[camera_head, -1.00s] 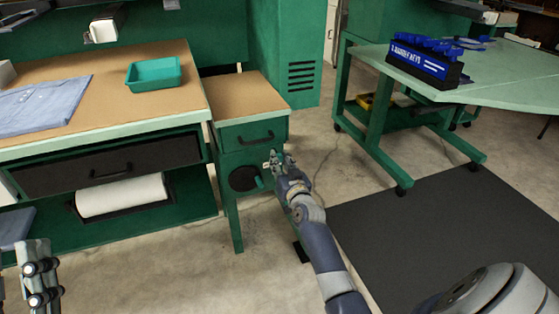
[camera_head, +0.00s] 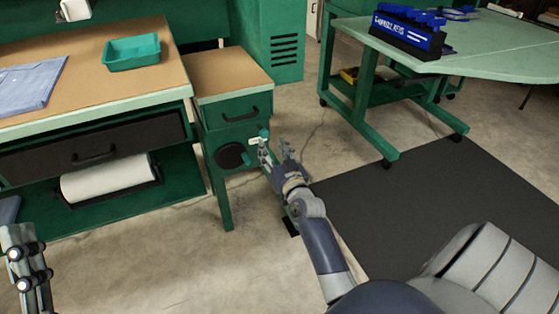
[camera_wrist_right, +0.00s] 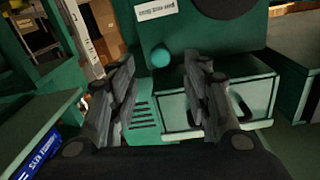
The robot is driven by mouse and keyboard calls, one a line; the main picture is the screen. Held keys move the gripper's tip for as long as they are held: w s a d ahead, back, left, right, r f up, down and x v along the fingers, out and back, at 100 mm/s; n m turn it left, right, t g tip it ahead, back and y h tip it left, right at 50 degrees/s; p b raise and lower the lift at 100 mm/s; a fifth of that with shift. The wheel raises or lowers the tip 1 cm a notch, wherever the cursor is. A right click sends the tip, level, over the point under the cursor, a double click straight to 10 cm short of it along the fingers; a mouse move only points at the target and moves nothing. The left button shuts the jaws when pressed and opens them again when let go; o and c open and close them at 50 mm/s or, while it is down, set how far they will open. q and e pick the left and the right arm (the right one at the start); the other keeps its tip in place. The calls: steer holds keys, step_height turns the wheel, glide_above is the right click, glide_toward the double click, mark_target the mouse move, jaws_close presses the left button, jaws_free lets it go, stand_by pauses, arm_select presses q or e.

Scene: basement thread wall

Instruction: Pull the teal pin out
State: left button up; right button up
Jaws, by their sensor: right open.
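The teal pin (camera_head: 264,132) shows as a small round teal head at the right side of the green drawer cabinet (camera_head: 230,101), by a white label (camera_head: 259,141). In the right wrist view the pin's head (camera_wrist_right: 161,58) is against the green panel, ahead of and between the fingertips. My right gripper (camera_head: 276,145) is open, with its fingers spread in front of that side of the cabinet. Nothing is between the fingers in the wrist view (camera_wrist_right: 164,68). The pin's shaft is hidden. My left gripper (camera_head: 20,240) is at the lower left edge, away from the cabinet; its opening is unclear.
A black disc (camera_head: 231,156) with a teal handle (camera_head: 246,158) is on the cabinet below the drawer. A workbench (camera_head: 85,79) with a teal tray (camera_head: 131,54) stands left. A green table (camera_head: 482,55) with a blue key rack stands right.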

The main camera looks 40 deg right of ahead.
steer(key=v, duration=0.5)
steer(key=shift+s, duration=0.3)
steer(key=shift+a, duration=0.1)
